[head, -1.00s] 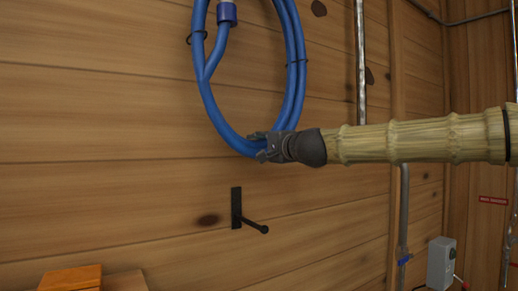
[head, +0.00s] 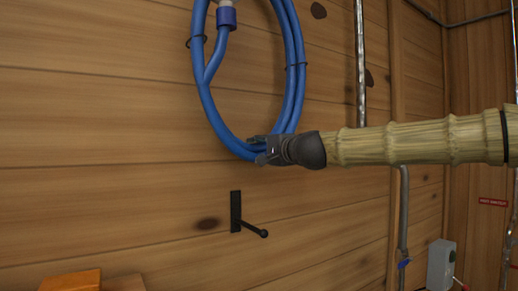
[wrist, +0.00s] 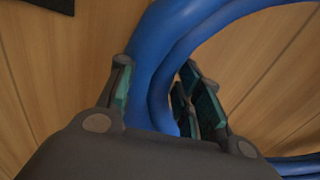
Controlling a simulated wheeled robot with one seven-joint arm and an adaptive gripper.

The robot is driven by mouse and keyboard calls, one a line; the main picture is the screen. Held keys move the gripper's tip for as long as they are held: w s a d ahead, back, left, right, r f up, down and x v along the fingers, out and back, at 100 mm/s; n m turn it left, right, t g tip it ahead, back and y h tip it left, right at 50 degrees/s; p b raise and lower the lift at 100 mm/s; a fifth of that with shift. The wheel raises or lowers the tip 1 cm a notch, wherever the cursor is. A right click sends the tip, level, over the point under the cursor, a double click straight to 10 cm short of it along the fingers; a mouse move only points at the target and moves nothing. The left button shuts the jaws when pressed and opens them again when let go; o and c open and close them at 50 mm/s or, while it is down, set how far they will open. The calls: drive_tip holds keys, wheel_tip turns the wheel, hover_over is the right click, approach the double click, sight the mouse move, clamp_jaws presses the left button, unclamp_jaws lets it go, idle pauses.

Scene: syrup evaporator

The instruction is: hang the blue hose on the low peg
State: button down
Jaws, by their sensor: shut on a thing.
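The blue hose (head: 203,88) is a coil of several loops, tied with thin dark bands, with a blue collar at one end near the top of the head view. Its top is cut off by the frame. My gripper (head: 262,150) is shut on the bottom of the coil. In the wrist view, blue hose strands (wrist: 155,75) run between the fingers of my gripper (wrist: 155,95). The low peg (head: 252,228) is black, on a dark wall plate, below the coil and my gripper. It sticks out and is bare.
The plank wall (head: 110,130) is behind everything. A metal pipe (head: 361,60) runs vertically to the right. A grey box (head: 440,264) is at the lower right. An orange wooden block (head: 72,280) is at the lower left. The wall around the peg is clear.

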drive_tip(key=shift+w+r+p, duration=0.15)
drive_tip(key=shift+r+p, duration=0.15)
drive_tip(key=shift+r, duration=0.4)
drive_tip(key=shift+r+p, duration=0.5)
drive_tip(key=shift+r, duration=0.5)
drive_tip(key=shift+r+p, duration=0.3)
drive_tip(key=shift+r, duration=0.05)
drive_tip(key=shift+d, duration=0.1)
drive_tip(key=v, duration=2)
drive_tip(key=shift+b, duration=0.45)
idle(1.7)
drive_tip(key=shift+f, duration=0.1)
